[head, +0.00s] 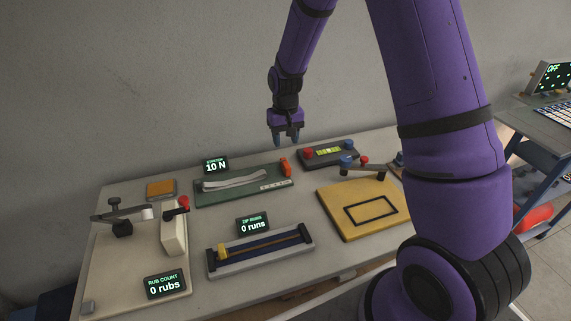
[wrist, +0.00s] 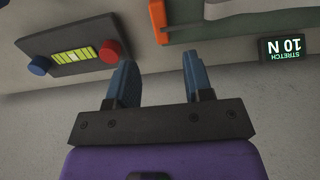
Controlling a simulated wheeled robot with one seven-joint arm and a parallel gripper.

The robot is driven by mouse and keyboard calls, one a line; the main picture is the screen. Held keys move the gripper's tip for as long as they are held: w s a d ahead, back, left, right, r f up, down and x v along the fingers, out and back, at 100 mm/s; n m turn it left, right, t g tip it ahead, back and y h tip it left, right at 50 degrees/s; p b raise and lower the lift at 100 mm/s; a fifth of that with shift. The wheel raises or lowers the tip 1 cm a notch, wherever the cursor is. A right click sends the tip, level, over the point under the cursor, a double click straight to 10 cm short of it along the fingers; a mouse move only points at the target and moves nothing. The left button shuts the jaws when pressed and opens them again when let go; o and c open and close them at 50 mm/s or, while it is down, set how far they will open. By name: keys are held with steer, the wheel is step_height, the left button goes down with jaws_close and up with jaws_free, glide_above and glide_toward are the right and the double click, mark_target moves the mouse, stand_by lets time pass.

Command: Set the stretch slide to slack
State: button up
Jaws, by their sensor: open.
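The stretch device is a green board (head: 240,187) near the back middle of the bench, with a pale strip (head: 233,181) along it. Its orange slide handle (head: 285,167) stands at the right end, by a small marked scale (head: 276,184). The stretch display (head: 215,165) behind it reads 10 N. My gripper (head: 285,138) is open and empty, in the air above and behind the board's right end. In the wrist view my gripper (wrist: 160,85) shows two separate blue fingers, with the orange handle (wrist: 158,20) just beyond them, apart from both.
A dark panel (head: 345,159) with red and blue knobs sits right of the board. A yellow plate (head: 375,222) with a knobbed arm lies front right. The zip rig (head: 262,262) is in front, the rub rig (head: 170,235) at left. The wall is close behind.

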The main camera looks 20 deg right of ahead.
mark_target(285, 163)
step_height(285, 163, down, 10)
steer(key=shift+f, duration=0.1)
stand_by(0.4)
jaws_close()
